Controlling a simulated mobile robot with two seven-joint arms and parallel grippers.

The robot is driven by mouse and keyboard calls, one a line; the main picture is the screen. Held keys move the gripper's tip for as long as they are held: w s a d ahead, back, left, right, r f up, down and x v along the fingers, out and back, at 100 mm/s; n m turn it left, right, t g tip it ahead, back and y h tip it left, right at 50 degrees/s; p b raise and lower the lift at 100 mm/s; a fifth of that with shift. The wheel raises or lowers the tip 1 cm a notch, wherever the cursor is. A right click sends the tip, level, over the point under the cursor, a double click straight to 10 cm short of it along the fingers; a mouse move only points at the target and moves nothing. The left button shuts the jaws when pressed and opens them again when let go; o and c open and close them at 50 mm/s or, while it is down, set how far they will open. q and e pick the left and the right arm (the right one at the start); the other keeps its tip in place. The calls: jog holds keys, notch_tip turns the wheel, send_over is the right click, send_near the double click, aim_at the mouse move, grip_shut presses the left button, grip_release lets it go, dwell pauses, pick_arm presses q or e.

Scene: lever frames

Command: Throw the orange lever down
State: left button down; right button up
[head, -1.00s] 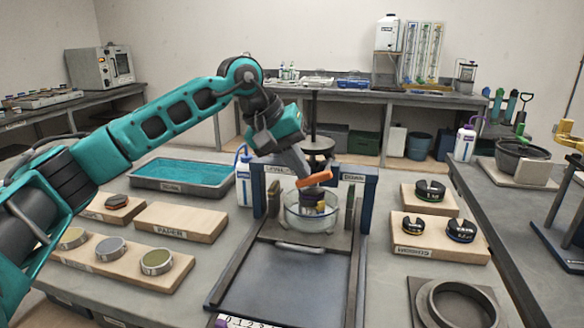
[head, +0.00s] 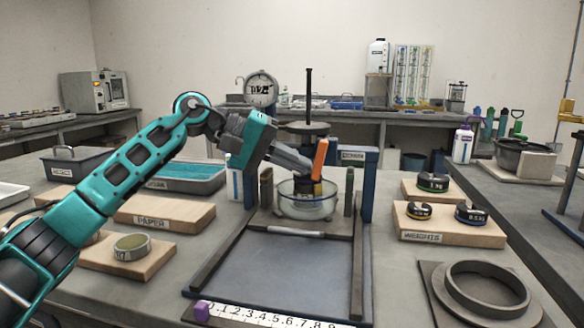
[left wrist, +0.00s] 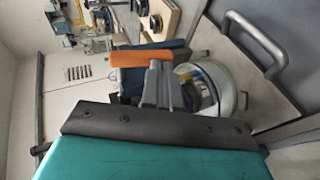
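The orange lever (head: 320,159) stands nearly upright, leaning slightly right, above the glass bowl (head: 309,205) on the press stand. In the left wrist view the orange lever (left wrist: 141,60) lies across the picture just beyond the fingertips. My left gripper (head: 309,168) reaches in from the left at the lower part of the lever. Its grey fingers (left wrist: 157,65) lie close together and look shut, with their tips at or very near the lever. Contact is not certain. My right gripper is in neither view.
A dark post and round plate (head: 306,128) rise behind the lever, beside a blue upright (head: 371,185). A round gauge (head: 261,88) stands behind my arm. Wooden blocks with weights (head: 450,232) are at the right. The dark tray area (head: 275,265) in front is bare.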

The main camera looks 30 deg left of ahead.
pick_arm(q)
jog(key=shift+d+f, duration=0.25)
jog(key=shift+f, duration=0.15)
jog(key=shift+d+f+b, duration=0.15)
jog(key=shift+f+b, duration=0.05)
jog(key=shift+b, duration=0.2)
dwell(0.4)
